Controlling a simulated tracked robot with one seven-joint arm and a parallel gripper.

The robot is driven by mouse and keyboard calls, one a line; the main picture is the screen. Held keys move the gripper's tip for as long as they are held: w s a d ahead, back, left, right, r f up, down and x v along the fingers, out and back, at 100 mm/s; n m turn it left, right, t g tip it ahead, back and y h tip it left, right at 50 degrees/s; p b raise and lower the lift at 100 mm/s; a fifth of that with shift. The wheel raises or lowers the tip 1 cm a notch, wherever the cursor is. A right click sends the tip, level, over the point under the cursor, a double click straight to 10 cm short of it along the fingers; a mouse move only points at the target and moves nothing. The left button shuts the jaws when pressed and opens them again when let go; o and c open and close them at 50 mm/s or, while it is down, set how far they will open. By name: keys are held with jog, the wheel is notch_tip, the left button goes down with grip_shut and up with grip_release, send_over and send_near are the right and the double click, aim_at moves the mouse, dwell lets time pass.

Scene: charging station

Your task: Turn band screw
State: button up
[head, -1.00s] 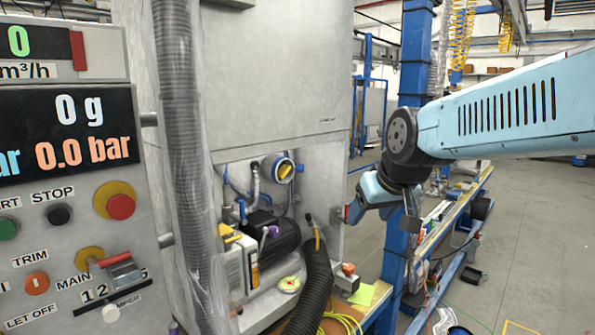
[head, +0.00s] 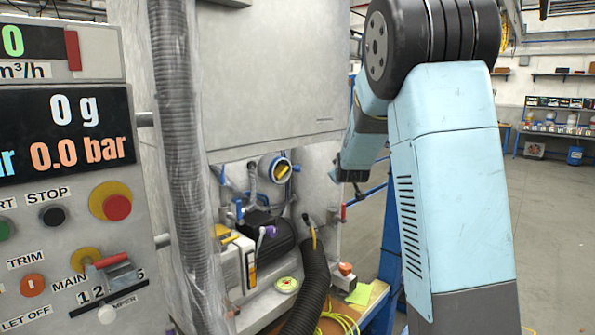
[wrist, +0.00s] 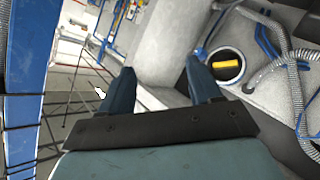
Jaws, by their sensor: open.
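I cannot make out the band screw for certain in either view. A black ribbed hose (head: 314,285) rises to the open recess of the grey cabinet (head: 270,90), with a yellow strip near its top end. A blue-rimmed round port (head: 275,167) with a yellow part inside sits higher in the recess; a similar round port with a yellow bar (wrist: 227,66) shows in the wrist view, right of my fingers. My gripper (wrist: 161,75) is open, with nothing seen between its two fingers. In the head view its end is small, beside the cabinet's right edge.
A control panel (head: 65,200) with buttons and displays stands at the left. A wrapped grey ribbed hose (head: 182,150) runs down the cabinet front. A small red handle (head: 343,212) stands at the recess's right edge. Blue posts stand behind my arm; open floor lies right.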

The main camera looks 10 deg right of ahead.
jog(key=w+f+n+t+h, duration=0.2)
jog(key=w+f, duration=0.1)
jog(key=w, duration=0.4)
jog(key=n+t+y, duration=0.6)
jog(key=n+t, duration=0.2)
jog(key=n, duration=0.6)
send_near(297, 169)
jog(key=x, duration=0.7)
jog(key=f+x, duration=0.1)
jog(key=x, duration=0.3)
jog(key=shift+w+d+r, duration=0.1)
jog(key=shift+w+d, duration=0.15)
jog(key=shift+w, duration=0.15)
jog(key=c, duration=0.9)
